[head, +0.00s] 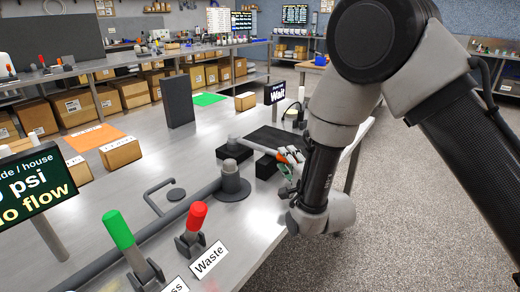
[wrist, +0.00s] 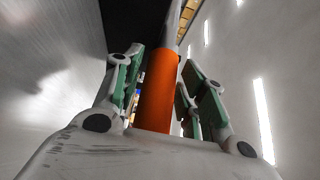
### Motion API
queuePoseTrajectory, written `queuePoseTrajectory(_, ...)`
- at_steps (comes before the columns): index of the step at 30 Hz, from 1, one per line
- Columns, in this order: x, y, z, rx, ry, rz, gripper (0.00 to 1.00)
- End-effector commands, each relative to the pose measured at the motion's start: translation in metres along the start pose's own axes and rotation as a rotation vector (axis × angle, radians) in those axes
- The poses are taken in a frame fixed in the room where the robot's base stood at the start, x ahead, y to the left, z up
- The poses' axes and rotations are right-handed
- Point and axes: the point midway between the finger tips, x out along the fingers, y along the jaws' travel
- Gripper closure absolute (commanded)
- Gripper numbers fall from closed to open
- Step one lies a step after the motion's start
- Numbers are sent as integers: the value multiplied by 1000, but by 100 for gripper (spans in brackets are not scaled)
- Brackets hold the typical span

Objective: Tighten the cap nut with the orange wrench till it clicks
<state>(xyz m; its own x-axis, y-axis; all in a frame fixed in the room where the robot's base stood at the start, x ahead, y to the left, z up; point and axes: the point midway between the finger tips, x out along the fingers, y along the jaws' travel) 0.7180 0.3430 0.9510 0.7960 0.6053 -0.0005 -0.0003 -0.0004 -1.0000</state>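The orange wrench handle (wrist: 157,92) stands between my gripper's fingers in the wrist view, with its grey shaft running on past the fingertips. My gripper (wrist: 162,75) has green finger pads on both sides of the handle. In the head view the handle (head: 283,158) is small and partly hidden by my gripper (head: 285,172). A pale shaft leads left from it towards a grey fitting (head: 233,144) on a dark block. The cap nut is not clear.
A grey pipe post (head: 231,181) stands close left of my gripper. A green-handled valve (head: 118,230) and a red-handled valve (head: 197,216) are at the front. A small screen (head: 275,93) reads "Wait". An upright dark panel (head: 179,102) stands farther back.

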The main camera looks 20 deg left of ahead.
Motion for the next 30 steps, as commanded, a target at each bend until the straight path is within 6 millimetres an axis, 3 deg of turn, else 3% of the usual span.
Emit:
queuePoseTrajectory(1,0,0,0,0,0,0,74)
queuePoseTrajectory(5,0,0,0,0,0,0,98)
queuePoseTrajectory(6,0,0,0,0,0,0,100)
queuePoseTrajectory(20,0,-7,0,2,0,-5,100)
queuePoseTrajectory(25,0,-27,0,3,0,-8,100)
queuePoseTrajectory(30,0,-60,0,3,0,-10,100)
